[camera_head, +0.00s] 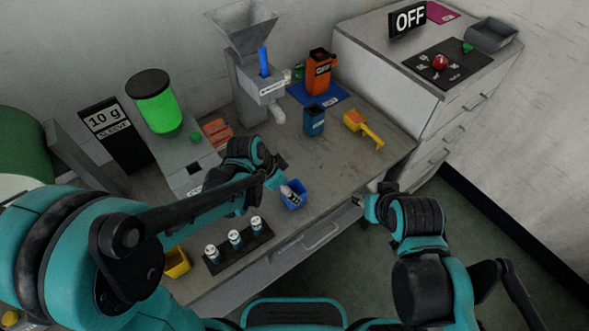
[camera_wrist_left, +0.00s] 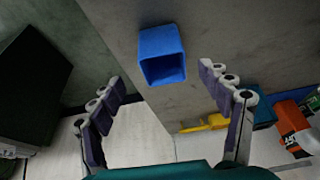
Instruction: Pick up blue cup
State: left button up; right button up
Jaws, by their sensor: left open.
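The blue cup (camera_head: 295,201) is a small square open-topped cup near the front edge of the grey workbench. In the left wrist view the blue cup (camera_wrist_left: 161,44) lies ahead of the fingertips, and its inside looks empty. My left gripper (camera_head: 283,185) is right at the cup in the head view, partly overlapping it. In the left wrist view my left gripper (camera_wrist_left: 162,80) is open, with nothing between its fingers. My right gripper (camera_head: 366,200) is off the bench's front edge, right of the cup; its fingers are too small to read.
Three small white-and-dark pieces stand on a black holder (camera_head: 217,267), with a yellow bin (camera_head: 177,262) beside it. Bare bench lies right of the cup.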

aim_at(296, 186)
pick_arm(q)
jog(key=shift+b+x, duration=0.8)
jog(key=shift+x, duration=0.75)
jog(key=x, duration=0.1)
jog(key=b+x, duration=0.2)
jog(key=shift+w+a+f, duration=0.15)
jog(key=shift+w+f, duration=0.05)
jog(key=shift+f, duration=0.25)
jog(key=shift+w+d+f, duration=0.15)
jog(key=shift+d+f, duration=0.05)
jog(key=shift+f, duration=0.2)
jog(key=shift+r, duration=0.1)
jog(key=shift+c, duration=0.6)
jog(key=c, duration=1)
